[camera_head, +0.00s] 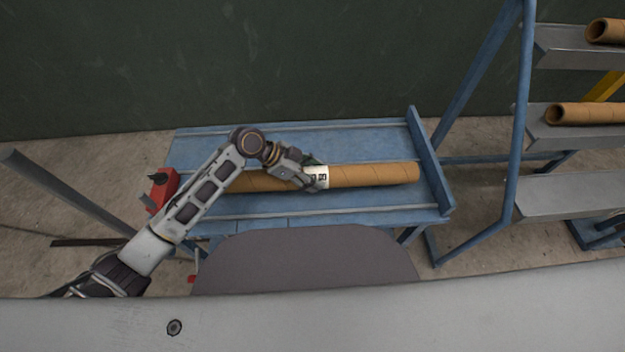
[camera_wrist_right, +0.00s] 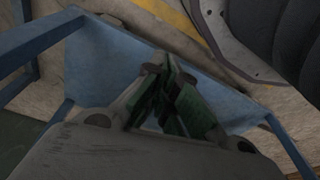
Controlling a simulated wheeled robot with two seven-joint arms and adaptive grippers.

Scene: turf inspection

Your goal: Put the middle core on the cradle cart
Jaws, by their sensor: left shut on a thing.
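A brown cardboard core (camera_head: 375,175) with a black-and-white label lies lengthwise along the blue cradle cart (camera_head: 300,134). My left gripper (camera_head: 318,177) is shut around the core near its label, and my left arm hides part of the core's left half. From this angle I cannot tell whether the core touches the cart or hangs just above it. My right gripper (camera_wrist_right: 172,88) shows only in the right wrist view. Its green-padded fingers come together at the tips, with nothing seen between them.
At right, a blue-framed rack holds a core (camera_head: 606,31) on its upper shelf and another core (camera_head: 586,113) on the shelf below. The lower shelf (camera_head: 570,196) looks bare. A red part (camera_head: 162,190) sits at the cart's left end. A dark green wall stands behind.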

